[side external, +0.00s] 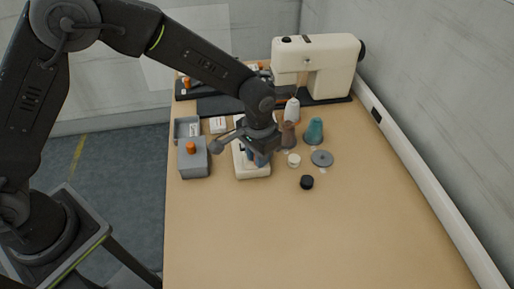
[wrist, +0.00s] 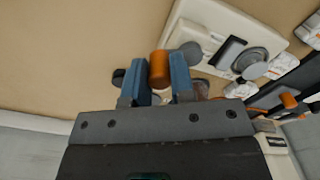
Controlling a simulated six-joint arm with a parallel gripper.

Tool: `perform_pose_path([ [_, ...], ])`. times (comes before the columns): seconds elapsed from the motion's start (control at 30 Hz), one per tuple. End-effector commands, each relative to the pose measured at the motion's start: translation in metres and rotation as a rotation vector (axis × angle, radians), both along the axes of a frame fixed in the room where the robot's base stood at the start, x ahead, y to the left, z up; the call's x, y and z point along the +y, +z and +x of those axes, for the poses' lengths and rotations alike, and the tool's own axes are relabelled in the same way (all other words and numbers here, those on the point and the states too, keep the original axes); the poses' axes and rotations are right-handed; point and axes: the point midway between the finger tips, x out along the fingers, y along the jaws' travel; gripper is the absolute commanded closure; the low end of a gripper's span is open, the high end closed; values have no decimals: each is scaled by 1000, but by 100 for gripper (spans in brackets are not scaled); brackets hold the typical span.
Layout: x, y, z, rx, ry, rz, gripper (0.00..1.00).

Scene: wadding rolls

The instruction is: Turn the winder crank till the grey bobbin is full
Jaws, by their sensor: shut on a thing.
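The cream winder (side external: 252,172) stands on the table under my gripper (side external: 260,158), which hides much of it in the side view. In the wrist view the winder's cream base (wrist: 222,22) lies at upper right. The orange crank knob (wrist: 159,66) is between my two blue fingers, which are shut on it. A grey round crank part (wrist: 191,50) shows just right of the fingers. A grey round piece (wrist: 250,61), perhaps the bobbin, sits on the winder beside a black bar. How much thread it carries I cannot tell.
A cream sewing machine (side external: 330,64) stands at the back. White, brown (side external: 288,136) and teal (side external: 314,130) cones stand right of the winder, near a grey disc (side external: 322,158) and a black cap (side external: 306,182). A grey box (side external: 194,167) is at left. The front table is clear.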

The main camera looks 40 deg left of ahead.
Motion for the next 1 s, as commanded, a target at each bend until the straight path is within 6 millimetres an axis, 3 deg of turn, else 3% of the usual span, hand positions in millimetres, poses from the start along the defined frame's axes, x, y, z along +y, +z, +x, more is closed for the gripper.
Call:
perform_pose_path([
  [1.0, 26, 1, -14, -6, 3, -1, 90],
])
